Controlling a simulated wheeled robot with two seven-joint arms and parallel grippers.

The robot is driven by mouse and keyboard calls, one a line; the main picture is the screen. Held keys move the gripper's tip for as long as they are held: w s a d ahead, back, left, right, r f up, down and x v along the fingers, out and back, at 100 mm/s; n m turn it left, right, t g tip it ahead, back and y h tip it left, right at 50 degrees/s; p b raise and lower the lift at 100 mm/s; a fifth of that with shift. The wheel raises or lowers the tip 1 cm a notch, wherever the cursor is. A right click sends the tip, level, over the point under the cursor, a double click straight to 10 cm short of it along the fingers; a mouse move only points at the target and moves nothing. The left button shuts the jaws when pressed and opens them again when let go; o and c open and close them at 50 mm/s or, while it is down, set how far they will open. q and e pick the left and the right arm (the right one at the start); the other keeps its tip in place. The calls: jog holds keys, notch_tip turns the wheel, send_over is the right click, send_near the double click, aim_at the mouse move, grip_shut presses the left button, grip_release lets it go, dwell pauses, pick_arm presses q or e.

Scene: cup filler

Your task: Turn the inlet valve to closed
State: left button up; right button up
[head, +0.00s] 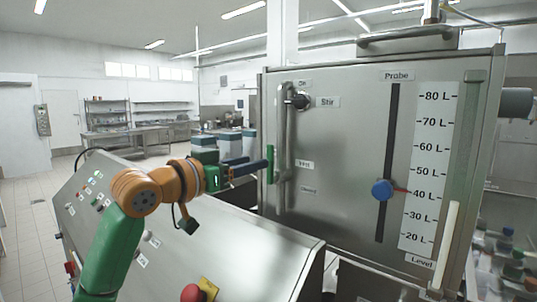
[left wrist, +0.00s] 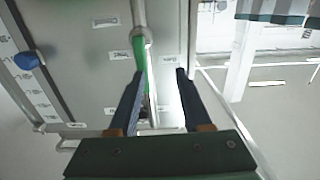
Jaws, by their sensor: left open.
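A green lever (head: 269,165), which looks like the inlet valve's handle, stands upright beside the vertical metal pipe on the front of the steel tank. It also shows in the left wrist view (left wrist: 139,60), along the pipe. My left gripper (head: 268,163) is at the lever, with its blue fingers pointing at the tank front. In the left wrist view the fingers (left wrist: 160,74) are apart, and the lever runs near the left fingertip. I cannot tell whether they touch. Small labels (head: 304,164) sit right of the pipe. My right gripper is not in view.
A black knob (head: 300,101) by a "Stir" label sits above the lever. A blue probe knob (head: 383,190) rides in a slot beside the level scale (head: 424,160). A sloped control panel (head: 230,240) with a red button (head: 193,293) lies below my left arm.

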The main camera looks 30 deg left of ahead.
aim_at(269, 154)
pick_arm(q)
jog(key=w+d+p, duration=0.1)
jog(key=w+p, duration=0.1)
jog(key=w, duration=0.1)
jog(key=w+d+r+p, duration=0.1)
jog(key=p, duration=0.1)
jog(key=shift+w+d, duration=0.35)
jog(key=shift+w, duration=0.05)
jog(key=shift+a, duration=0.25)
jog(key=shift+c, duration=0.2)
jog(key=shift+s, duration=0.1)
jog(key=c, duration=0.4)
jog(key=shift+s+d+r, duration=0.15)
jog(key=shift+d+r, duration=0.05)
jog(key=shift+d, duration=0.05)
grip_shut()
jog(key=shift+d, duration=0.15)
jog(key=shift+a, duration=0.2)
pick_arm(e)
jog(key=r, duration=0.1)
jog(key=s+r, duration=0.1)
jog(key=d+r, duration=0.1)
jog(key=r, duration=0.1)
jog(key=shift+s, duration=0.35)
pick_arm(q)
jog(key=shift+r, duration=0.1)
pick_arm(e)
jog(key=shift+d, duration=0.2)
